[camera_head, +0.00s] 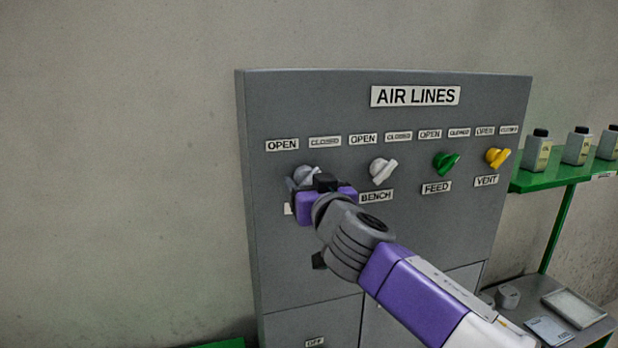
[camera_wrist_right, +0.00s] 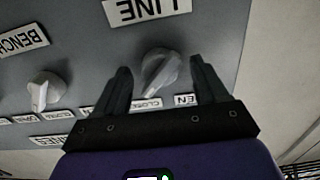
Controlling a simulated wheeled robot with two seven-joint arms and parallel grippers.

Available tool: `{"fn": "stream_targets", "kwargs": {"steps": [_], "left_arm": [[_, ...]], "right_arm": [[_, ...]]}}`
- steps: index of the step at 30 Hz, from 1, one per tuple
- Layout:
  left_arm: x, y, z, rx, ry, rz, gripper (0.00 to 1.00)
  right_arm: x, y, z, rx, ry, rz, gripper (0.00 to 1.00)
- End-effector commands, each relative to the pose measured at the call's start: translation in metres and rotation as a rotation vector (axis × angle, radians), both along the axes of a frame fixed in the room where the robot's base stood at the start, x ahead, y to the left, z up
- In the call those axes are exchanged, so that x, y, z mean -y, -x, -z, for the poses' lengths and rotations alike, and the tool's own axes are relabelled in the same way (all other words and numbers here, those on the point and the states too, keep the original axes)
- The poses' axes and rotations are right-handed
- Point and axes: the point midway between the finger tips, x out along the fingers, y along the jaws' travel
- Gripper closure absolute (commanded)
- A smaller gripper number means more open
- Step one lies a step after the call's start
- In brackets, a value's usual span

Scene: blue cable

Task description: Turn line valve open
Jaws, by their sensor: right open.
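The line valve is a light grey knob (camera_wrist_right: 160,70) on the grey panel, below its OPEN and CLOSED labels. In the wrist view, which is upside down, its ridge is tilted and its narrow end lies toward the CLOSED label (camera_wrist_right: 146,104). The LINE sign (camera_wrist_right: 148,8) is beside it. My right gripper (camera_wrist_right: 164,80) is open, with one dark finger on each side of the knob and gaps between. In the head view the knob (camera_head: 306,173) is partly hidden by my right gripper (camera_head: 306,185). My left gripper is not in view.
To the right on the panel are the white BENCH knob (camera_head: 382,170), green FEED knob (camera_head: 446,163) and yellow VENT knob (camera_head: 497,157). A green shelf (camera_head: 545,180) with bottles stands at the right. The wall left of the panel is clear.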

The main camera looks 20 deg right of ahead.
Motion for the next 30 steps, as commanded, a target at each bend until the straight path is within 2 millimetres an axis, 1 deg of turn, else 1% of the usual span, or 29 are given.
{"fn": "stream_targets", "kwargs": {"steps": [3,10,11,21,22,30], "left_arm": [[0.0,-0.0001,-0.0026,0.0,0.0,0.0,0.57],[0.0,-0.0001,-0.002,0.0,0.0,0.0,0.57],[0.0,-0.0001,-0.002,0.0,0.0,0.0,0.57],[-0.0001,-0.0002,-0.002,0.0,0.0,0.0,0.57],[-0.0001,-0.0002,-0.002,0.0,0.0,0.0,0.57],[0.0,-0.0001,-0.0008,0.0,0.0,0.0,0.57]], "right_arm": [[-0.0002,-0.0058,0.0002,-0.001,-0.001,0.0,0.28],[-0.0004,-0.0063,0.0009,-0.001,-0.001,-0.001,0.28],[-0.0004,-0.0063,0.0009,-0.001,-0.001,-0.001,0.31],[-0.0006,-0.0063,0.0012,-0.001,0.0,-0.001,0.83],[-0.0007,-0.0063,0.0013,-0.002,0.0,-0.002,0.86],[-0.0014,-0.0066,0.0026,-0.002,0.017,-0.003,0.86]]}}
